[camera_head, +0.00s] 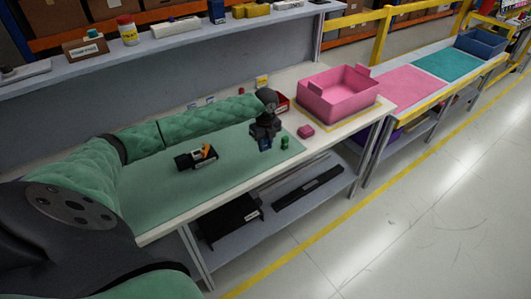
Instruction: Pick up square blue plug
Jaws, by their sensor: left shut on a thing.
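My left gripper (264,143) reaches in over the far right part of the green mat (160,195) and points down. It is shut on the square blue plug (264,146), a small dark blue piece showing at the fingertips. I cannot tell whether the plug touches the mat. The black dashboard module (184,161) with an orange part lies on the mat, left of the gripper. My right gripper is not in view.
A small green piece (285,143) stands just right of the gripper, and a pink block (305,131) lies farther right. A pink bin (340,100) stands at the table's right end. A shelf (190,43) with several items runs behind. The mat's front is clear.

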